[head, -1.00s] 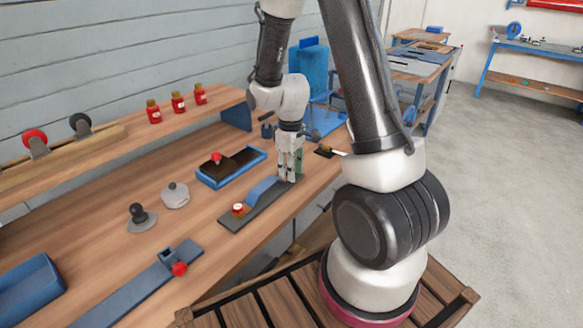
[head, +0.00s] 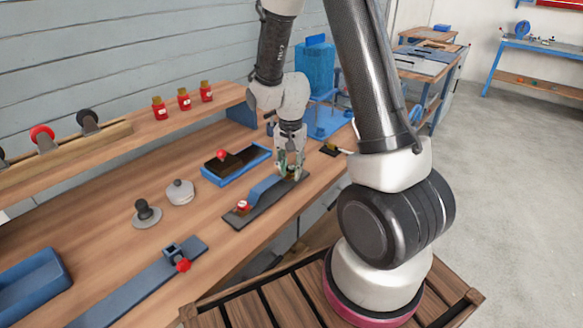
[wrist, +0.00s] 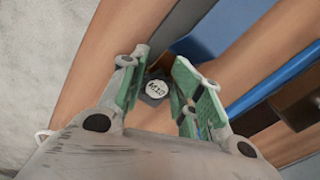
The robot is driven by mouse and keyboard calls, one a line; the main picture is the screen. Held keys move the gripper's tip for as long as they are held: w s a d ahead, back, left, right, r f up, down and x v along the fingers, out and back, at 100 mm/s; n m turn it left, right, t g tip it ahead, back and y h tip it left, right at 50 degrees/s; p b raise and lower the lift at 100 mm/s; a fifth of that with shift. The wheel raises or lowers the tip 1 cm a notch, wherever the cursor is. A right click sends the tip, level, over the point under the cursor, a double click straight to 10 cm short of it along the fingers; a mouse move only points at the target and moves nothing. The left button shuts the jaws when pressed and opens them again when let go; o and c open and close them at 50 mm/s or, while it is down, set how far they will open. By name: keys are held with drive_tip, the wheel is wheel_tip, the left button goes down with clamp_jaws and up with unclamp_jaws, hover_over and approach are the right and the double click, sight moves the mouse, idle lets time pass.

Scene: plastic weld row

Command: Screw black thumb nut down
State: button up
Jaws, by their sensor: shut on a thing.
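My gripper (head: 290,170) points down over the far right end of a dark base plate (head: 268,207). A blue strap (head: 264,187) lies along the plate, and a red knob with a white top (head: 243,206) stands at its near left end. In the wrist view, my gripper (wrist: 158,92) has its green-padded fingers on both sides of the black thumb nut (wrist: 156,90), whose pale top carries dark lettering. The jaws are shut on this nut. In the head view the fingers mostly hide it, and its thread is not visible.
A blue tray (head: 210,180) with a red knob lies behind the plate. A grey knob (head: 180,192) and a black knob on a disc (head: 146,213) stand to the left. A blue rail (head: 130,294) lies nearer. Several red jars (head: 184,99) stand on the shelf.

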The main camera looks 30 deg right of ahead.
drive_tip(key=o, duration=0.9)
drive_tip(key=shift+a, duration=0.1)
drive_tip(key=shift+c, duration=0.2)
drive_tip(key=n, duration=0.5)
drive_tip(key=shift+d+n, duration=0.3)
drive_tip(key=n, duration=0.6)
drive_tip(key=shift+d+f+n, duration=0.1)
drive_tip(key=shift+d+n, duration=0.25)
drive_tip(key=shift+n, duration=0.05)
drive_tip(key=n, duration=0.5)
drive_tip(key=shift+d, duration=0.3)
drive_tip(key=n, duration=0.5)
drive_tip(key=shift+w+d+n, duration=0.1)
drive_tip(key=shift+d+n, duration=0.15)
drive_tip(key=shift+n, duration=0.05)
drive_tip(key=shift+w, duration=0.1)
